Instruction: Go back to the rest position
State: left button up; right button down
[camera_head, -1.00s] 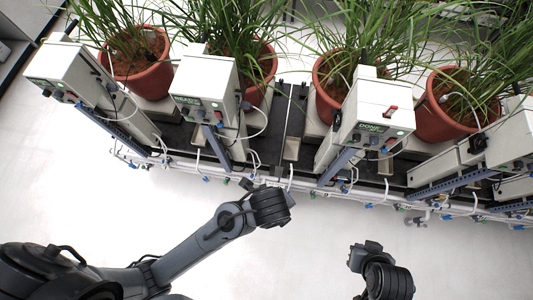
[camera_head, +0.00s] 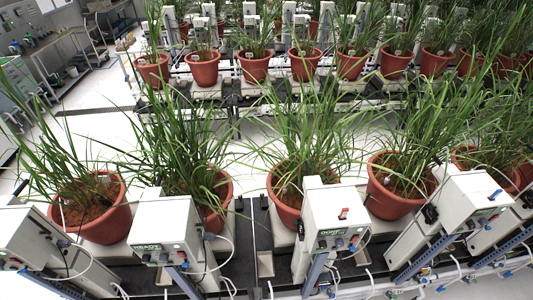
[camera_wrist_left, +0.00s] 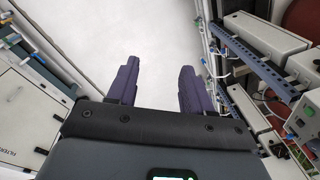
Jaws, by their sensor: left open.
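My left gripper (camera_wrist_left: 159,68) shows in the left wrist view with its two purple fingers apart and nothing between them. White floor lies beyond the fingertips. A blue slotted rail (camera_wrist_left: 255,62) and white units are to the right of the fingers, apart from them. Neither of my arms shows in the head view now, so my right gripper is out of sight.
The head view shows a near row of terracotta pots (camera_head: 398,190) with long grassy plants, and white control boxes (camera_head: 335,215) in front. A second row of pots (camera_head: 254,66) stands behind. A white cabinet (camera_wrist_left: 28,115) is left of my left gripper.

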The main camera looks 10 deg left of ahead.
pick_arm(q)
jog(key=a+r+n+t+p, duration=0.1)
jog(key=a+r+n+p, duration=0.2)
jog(key=a+n, duration=0.5)
jog(key=a+r+n+t+p, duration=0.1)
jog(key=a+r+n+p, duration=0.2)
jog(key=a+r+n, duration=0.2)
jog(key=shift+w+a+r+n+t+y, duration=0.35)
jog(key=shift+a+n, duration=1.25)
jog(key=shift+n, duration=1.5)
